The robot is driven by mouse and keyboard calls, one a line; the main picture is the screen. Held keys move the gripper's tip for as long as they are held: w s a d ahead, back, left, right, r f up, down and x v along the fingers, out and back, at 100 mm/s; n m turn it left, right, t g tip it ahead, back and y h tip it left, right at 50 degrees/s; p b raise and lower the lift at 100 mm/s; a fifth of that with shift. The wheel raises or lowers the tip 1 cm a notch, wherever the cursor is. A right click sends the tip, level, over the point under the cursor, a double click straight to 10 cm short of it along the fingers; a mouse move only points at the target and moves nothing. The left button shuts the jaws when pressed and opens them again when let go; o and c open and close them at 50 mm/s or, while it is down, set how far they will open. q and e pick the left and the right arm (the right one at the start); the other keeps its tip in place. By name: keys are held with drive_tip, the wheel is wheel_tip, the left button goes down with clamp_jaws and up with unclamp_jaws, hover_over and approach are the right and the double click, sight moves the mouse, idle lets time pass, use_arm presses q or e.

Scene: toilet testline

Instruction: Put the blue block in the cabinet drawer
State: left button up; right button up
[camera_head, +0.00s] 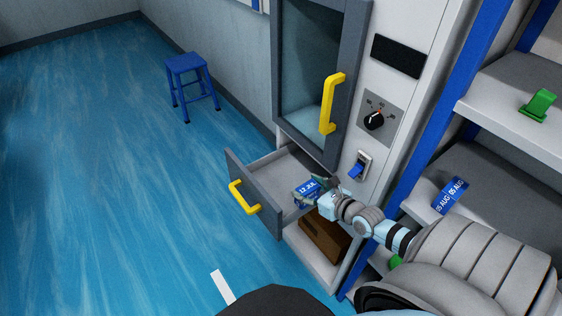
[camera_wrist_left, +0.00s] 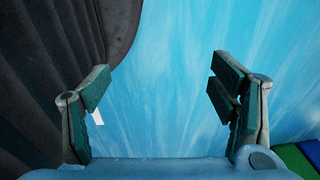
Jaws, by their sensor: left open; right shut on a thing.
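The blue block (camera_head: 307,189) with white "12 JUL" lettering is between the fingers of my right gripper (camera_head: 308,188). The right gripper is shut on it, over the open cabinet drawer (camera_head: 235,167). The drawer is pulled out, with a grey front and a yellow handle (camera_head: 243,197). I cannot tell whether the block touches the drawer floor. My left gripper (camera_wrist_left: 165,95) shows in the left wrist view, open and empty above the blue floor. It is not visible in the head view.
The cabinet door (camera_head: 308,80) with a yellow handle stands above the drawer. A brown box (camera_head: 325,238) lies in the compartment below. Shelves at right hold a blue "05 AUG" block (camera_head: 450,194) and a green object (camera_head: 538,103). A blue stool (camera_head: 190,84) stands at back left. Floor at left is clear.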

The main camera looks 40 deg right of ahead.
drive_tip(key=w+b, duration=0.1)
drive_tip(key=b, duration=0.1)
drive_tip(key=w+f+b, duration=0.1)
drive_tip(key=b, duration=0.1)
drive_tip(key=shift+d+b, duration=0.35)
drive_tip(key=shift+b, duration=0.05)
drive_tip(key=w+b, duration=1)
drive_tip(key=w, duration=0.1)
wheel_tip(320, 180, down, 6)
drive_tip(key=b, duration=0.3)
drive_tip(key=shift+d+f, duration=0.15)
drive_tip(key=shift+f, duration=0.05)
drive_tip(key=shift+w+r, duration=0.1)
drive_tip(key=shift+r, duration=0.05)
use_arm(q)
wheel_tip(320, 180, down, 19)
drive_tip(key=a, duration=0.2)
drive_tip(key=shift+w, duration=0.15)
use_arm(e)
drive_tip(key=o, duration=1.3)
use_arm(q)
drive_tip(key=shift+f, duration=0.1)
